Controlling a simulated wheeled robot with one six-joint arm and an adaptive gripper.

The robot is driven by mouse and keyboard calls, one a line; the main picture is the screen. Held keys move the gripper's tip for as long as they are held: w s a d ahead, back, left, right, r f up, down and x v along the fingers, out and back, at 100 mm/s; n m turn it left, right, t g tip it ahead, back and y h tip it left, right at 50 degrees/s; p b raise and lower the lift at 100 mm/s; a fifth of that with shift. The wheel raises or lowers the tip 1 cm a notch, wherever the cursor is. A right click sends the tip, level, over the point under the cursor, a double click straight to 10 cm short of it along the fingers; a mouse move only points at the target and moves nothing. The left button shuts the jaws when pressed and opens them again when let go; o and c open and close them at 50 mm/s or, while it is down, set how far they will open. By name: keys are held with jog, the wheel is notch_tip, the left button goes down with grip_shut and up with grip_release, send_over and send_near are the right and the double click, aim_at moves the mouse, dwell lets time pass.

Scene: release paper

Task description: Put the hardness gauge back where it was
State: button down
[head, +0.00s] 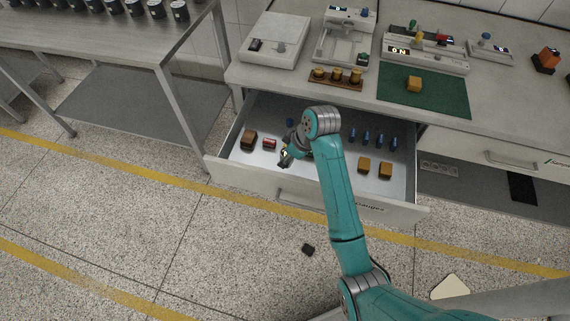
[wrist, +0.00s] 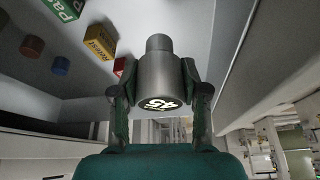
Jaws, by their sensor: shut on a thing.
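In the head view my gripper (head: 287,154) is over the left-middle part of the open drawer (head: 232,172). There the gauge is too small and partly covered to make out clearly. I cannot tell whether it touches the drawer floor.
The drawer holds a brown block (head: 249,139), a small red item (head: 269,143), several blue-topped items (head: 366,138) and two tan blocks (head: 385,169). A small dark piece (head: 308,249) lies on the floor.

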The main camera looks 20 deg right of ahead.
jog(key=shift+d+f, duration=0.1)
jog(key=shift+f, duration=2.15)
jog(key=shift+f, duration=0.15)
jog(key=c, duration=0.6)
grip_release()
jog(key=v, duration=1.2)
jog(key=shift+w, duration=0.1)
